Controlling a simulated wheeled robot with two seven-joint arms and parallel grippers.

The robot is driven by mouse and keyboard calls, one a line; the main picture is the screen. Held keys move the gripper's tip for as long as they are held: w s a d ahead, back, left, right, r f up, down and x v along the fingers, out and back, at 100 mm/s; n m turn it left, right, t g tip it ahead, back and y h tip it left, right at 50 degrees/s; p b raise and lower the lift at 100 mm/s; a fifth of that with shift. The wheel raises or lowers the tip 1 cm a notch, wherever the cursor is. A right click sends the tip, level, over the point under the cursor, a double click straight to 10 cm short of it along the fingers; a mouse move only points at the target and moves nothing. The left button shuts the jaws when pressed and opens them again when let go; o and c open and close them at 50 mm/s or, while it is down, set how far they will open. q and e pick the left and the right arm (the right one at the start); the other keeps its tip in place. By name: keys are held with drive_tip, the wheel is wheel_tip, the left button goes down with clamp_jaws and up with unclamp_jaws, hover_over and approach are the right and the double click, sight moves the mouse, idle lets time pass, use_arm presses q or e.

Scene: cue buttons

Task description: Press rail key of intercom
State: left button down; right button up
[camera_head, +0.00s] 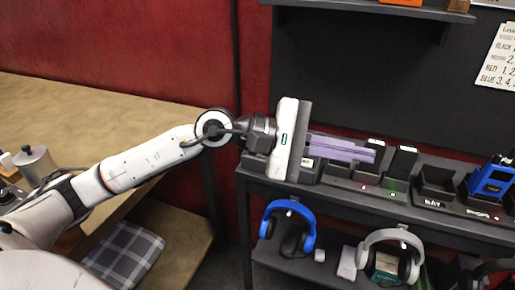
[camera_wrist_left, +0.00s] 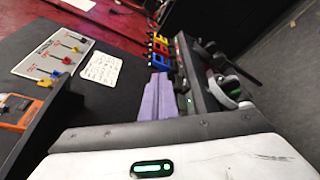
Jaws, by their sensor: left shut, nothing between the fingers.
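My left gripper (camera_head: 372,153) reaches in from the left over the rack shelf, its long purple fingers closed together and empty. It also shows in the wrist view (camera_wrist_left: 160,78). The fingertips overlap, in the head view, a dark upright unit (camera_head: 367,178) with a red light at its front; I cannot tell whether they touch it. Just right of it stands a similar dark unit (camera_head: 401,164) with a white top label and a green light. I cannot tell which part is the intercom's rail key; the fingers hide part of this area. My right gripper is not in view.
A blue radio (camera_head: 490,180) stands in a dock on the right, beside an empty tray marked BAY (camera_head: 434,201). Blue headphones (camera_head: 289,226) and grey headphones (camera_head: 392,240) hang below the shelf edge. A wooden table (camera_head: 100,105) is at left.

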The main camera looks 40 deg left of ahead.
use_arm(q)
drive_tip(key=w+a+m+y, duration=0.2)
drive_tip(key=a+y, duration=0.4)
drive_tip(key=a, duration=0.6)
drive_tip(key=w+a+m+y, duration=0.3)
drive_tip(key=a+y, duration=0.3)
drive_tip(key=a, duration=0.7)
drive_tip(key=shift+w+a+f+m+t+y, duration=0.2)
drive_tip(key=shift+f+m+t+y, duration=0.1)
drive_tip(key=shift+f+t, duration=0.15)
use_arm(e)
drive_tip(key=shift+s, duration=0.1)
use_arm(q)
drive_tip(key=shift+d+f, duration=0.1)
